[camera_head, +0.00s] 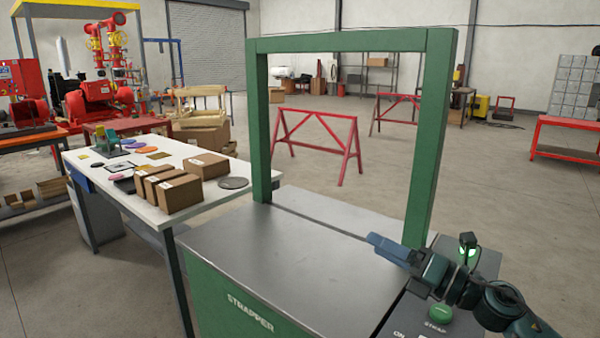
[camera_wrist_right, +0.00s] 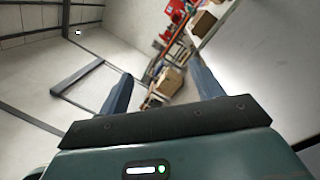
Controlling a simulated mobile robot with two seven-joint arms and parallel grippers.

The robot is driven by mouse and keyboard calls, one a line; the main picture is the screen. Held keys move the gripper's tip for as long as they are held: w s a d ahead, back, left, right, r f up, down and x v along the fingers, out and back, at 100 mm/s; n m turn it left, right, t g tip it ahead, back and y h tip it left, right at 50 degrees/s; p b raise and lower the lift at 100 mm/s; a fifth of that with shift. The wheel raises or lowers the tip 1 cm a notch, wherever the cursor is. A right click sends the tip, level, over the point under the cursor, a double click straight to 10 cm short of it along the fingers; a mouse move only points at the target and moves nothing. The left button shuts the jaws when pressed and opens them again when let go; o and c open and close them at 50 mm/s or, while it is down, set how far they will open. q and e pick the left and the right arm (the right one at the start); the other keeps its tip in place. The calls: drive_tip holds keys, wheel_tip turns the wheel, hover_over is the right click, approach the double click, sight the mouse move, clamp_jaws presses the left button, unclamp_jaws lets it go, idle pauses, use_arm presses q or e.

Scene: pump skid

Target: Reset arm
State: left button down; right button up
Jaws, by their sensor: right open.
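My right gripper (camera_head: 388,248) is in the head view at the lower right, above the right side of the strapper's metal top. In the right wrist view its two blue fingers (camera_wrist_right: 158,88) stand apart with nothing between them. The right arm comes in from the lower right corner. The strapper (camera_head: 280,250) is a green machine with a grey top and a tall green arch (camera_head: 262,130). A green round button (camera_head: 439,313) marked STRAP sits beside the arm on its control panel. My left gripper is in neither view.
A white table (camera_head: 160,218) on the left holds cardboard boxes (camera_head: 178,192), discs and small parts. Red barriers (camera_head: 340,130) stand on open floor behind the arch. A red bench (camera_head: 565,130) is at the far right. A small green-lit lamp (camera_head: 467,248) stands close to my right arm.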

drive_tip(key=s+d+f+m+h, duration=0.3)
drive_tip(key=s+f+m+h, duration=0.45)
drive_tip(key=m, duration=0.75)
drive_tip(key=s+d+f+m+h, duration=0.3)
drive_tip(key=s+f+m+h, duration=0.2)
drive_tip(key=f+m+h, duration=0.7)
drive_tip(key=s+a+f+m+g+y, duration=0.1)
drive_tip(key=s+f+m+g+y, duration=0.2)
drive_tip(key=s, duration=0.6)
drive_tip(key=s+a+f+m+g+y, duration=0.1)
drive_tip(key=s+f+m+g+y, duration=0.15)
drive_tip(key=s+m+g, duration=0.5)
drive_tip(key=w+a+f+n+t+y+p, duration=0.2)
drive_tip(key=w+a+f+n+t, duration=0.1)
drive_tip(key=t, duration=0.5)
drive_tip(key=shift+w+a+f+n, duration=0.4)
drive_tip(key=shift+a+f, duration=0.8)
drive_tip(key=shift+a, duration=0.45)
